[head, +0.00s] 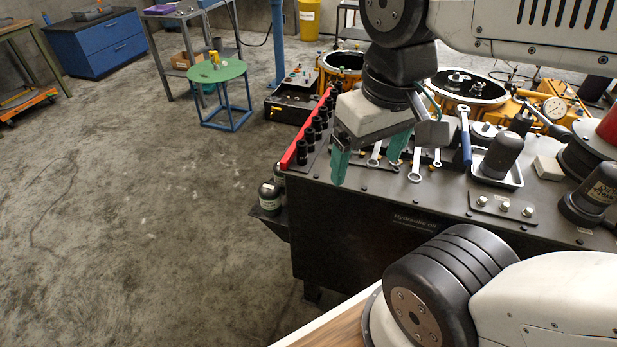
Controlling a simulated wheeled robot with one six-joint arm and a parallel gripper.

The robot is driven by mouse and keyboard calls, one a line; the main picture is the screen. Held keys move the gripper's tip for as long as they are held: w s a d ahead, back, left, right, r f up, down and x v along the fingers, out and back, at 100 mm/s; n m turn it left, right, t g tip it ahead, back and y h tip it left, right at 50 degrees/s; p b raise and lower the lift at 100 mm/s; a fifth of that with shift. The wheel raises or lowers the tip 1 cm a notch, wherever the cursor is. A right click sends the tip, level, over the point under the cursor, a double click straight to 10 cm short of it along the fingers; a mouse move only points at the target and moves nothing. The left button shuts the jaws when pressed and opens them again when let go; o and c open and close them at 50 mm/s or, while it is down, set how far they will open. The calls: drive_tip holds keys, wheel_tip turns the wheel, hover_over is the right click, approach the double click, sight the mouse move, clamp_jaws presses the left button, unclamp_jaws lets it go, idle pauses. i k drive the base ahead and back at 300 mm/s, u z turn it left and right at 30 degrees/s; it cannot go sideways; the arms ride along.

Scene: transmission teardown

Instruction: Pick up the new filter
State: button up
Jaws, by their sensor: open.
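My gripper (368,162) is open, its two green fingertips apart and pointing down over the front left part of the dark workbench (370,215). I see nothing between the fingers. I cannot tell for sure which part is the new filter. A black cylindrical canister (500,156) stands in a small metal tray (514,178), to the right of my gripper.
Wrenches (465,135) lie near my gripper. A red rail with several black sockets (307,137) runs along the bench's left edge. Orange housings (343,66) and a gauge (554,107) stand behind. A green round table (217,71) is farther back. The floor at left is clear.

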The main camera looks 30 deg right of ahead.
sight(269, 195)
drive_tip(key=k, duration=0.6)
drive_tip(key=u, duration=0.75)
drive_tip(key=i, duration=1.2)
drive_tip(key=z, duration=0.1)
